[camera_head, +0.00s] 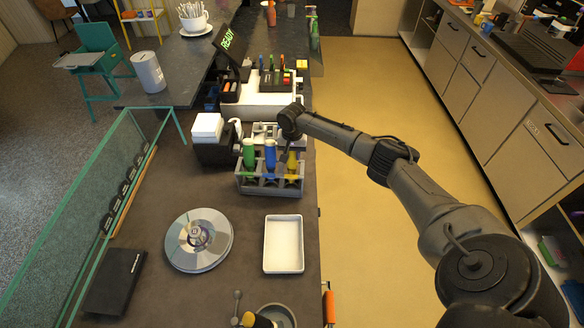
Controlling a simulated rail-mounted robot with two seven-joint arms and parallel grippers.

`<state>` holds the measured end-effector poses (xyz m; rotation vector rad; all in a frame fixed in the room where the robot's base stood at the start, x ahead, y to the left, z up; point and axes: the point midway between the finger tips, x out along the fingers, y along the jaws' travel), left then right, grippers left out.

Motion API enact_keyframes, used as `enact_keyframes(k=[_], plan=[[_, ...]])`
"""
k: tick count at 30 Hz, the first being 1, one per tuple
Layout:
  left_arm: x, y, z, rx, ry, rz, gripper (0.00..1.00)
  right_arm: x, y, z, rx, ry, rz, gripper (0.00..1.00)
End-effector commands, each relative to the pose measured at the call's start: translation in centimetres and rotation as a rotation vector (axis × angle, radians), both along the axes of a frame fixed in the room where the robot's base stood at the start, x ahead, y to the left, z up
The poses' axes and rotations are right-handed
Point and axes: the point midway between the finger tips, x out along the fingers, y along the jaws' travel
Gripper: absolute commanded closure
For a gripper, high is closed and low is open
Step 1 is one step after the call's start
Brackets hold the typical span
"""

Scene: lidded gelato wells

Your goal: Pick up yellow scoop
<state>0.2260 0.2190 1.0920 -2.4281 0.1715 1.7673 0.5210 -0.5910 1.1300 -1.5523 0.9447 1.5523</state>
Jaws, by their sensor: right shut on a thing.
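The yellow scoop (292,161) stands upright at the right end of a grey rack (270,186). A green scoop (249,153) and a blue scoop (270,154) stand beside it to the left. My right gripper (291,146) reaches in from the right, over the rack, and is shut on the top of the yellow scoop's handle. The fingers are small and dark here, and the wrist partly covers them. The yellow scoop's lower end is hidden in the rack. My left gripper is out of view.
A round metal lid (183,238) and a white tray (284,261) lie on the dark counter nearer me. A black box with white napkins (207,126) stands left of the rack. A green-framed glass guard (75,205) runs along the left edge.

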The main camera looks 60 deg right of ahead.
Motion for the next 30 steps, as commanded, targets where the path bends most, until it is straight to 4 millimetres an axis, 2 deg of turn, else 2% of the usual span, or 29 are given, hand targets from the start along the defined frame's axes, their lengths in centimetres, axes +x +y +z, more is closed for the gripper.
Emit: enact_keyframes(k=[14,30], plan=[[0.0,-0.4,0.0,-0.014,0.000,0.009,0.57,0.0,0.0,0.6,0.000,-0.002,0.000,1.00],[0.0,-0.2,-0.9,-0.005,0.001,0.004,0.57,0.1,0.0,8.8,0.000,-0.002,0.000,1.00]])
